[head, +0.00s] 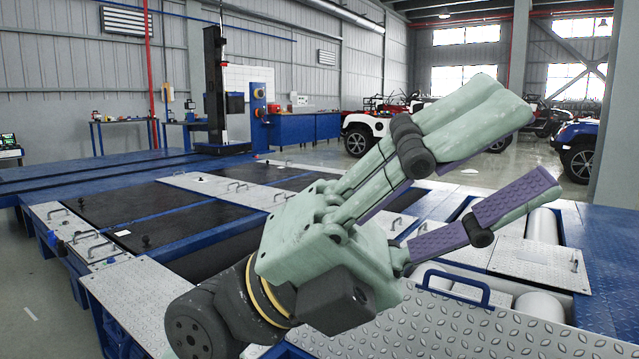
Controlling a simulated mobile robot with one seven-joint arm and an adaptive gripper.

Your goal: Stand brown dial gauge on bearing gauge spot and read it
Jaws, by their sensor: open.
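My gripper (533,155) is large in the foreground, right of centre, raised over the roller tester. Its two fingers, with purple pads, are spread wide and nothing shows between them. I cannot make out the brown dial gauge or the bearing gauge spot. My arm and gripper cover the middle of the tester. The roller tester (215,212) has black and bare metal deck panels in a blue frame. Pale rollers (543,226) show in an opening at the right, partly behind the lower finger.
Tread-plate covers (480,330) and a blue handle (452,288) lie in front at the lower right. Small knobs and handles rise from the left panels. A black column (214,85), workbenches (290,128) with small items and parked vehicles (375,130) stand behind. Grey floor is clear at the left.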

